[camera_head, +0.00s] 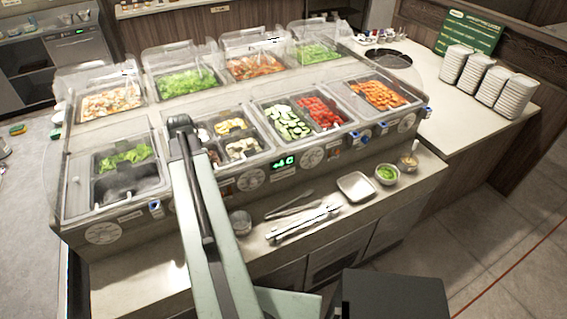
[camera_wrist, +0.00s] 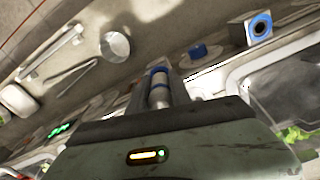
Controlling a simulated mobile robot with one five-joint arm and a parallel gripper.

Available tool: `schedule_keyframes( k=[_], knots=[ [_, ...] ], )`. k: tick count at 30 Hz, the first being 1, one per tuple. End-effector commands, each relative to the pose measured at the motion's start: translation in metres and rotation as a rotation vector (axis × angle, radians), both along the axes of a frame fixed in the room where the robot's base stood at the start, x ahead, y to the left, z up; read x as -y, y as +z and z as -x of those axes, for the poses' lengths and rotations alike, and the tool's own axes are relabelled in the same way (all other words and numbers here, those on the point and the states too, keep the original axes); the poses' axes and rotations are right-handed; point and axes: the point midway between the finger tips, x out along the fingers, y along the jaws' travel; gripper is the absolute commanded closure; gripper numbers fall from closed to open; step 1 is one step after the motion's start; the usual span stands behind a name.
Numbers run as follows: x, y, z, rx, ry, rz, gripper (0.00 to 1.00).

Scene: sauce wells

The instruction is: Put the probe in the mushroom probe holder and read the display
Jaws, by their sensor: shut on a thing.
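In the wrist view my gripper (camera_wrist: 158,95) is shut on the probe (camera_wrist: 158,78), a pale cylinder with blue bands. In the head view my own arm crosses the left part of the salad bar, and I cannot make out gripper or probe. The mushroom well (camera_head: 242,148) holds pale slices, just right of my arm. The green-lit display (camera_head: 283,162) on the front face seems to read +4 C; it also shows in the wrist view (camera_wrist: 60,130). A blue-ringed square holder (camera_wrist: 258,27) and a round blue-capped part (camera_wrist: 200,52) lie ahead of the probe, apart from it. I cannot tell which holder is the mushroom one.
Tongs (camera_head: 303,220), a white tray (camera_head: 356,186), a small bowl of greens (camera_head: 386,174) and a metal cup (camera_head: 241,222) stand on the front ledge. Clear sneeze guards (camera_head: 180,55) rise behind the wells. Plate stacks (camera_head: 475,72) stand on the right counter.

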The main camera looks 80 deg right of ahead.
Motion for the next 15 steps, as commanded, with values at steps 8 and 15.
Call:
schedule_keyframes(
  k=[8,15],
  knots=[
    [0.0,0.024,0.0,0.0,0.0,0.0,1.0],
    [0.0,0.041,0.0,0.0,0.0,0.0,1.0]
  ],
)
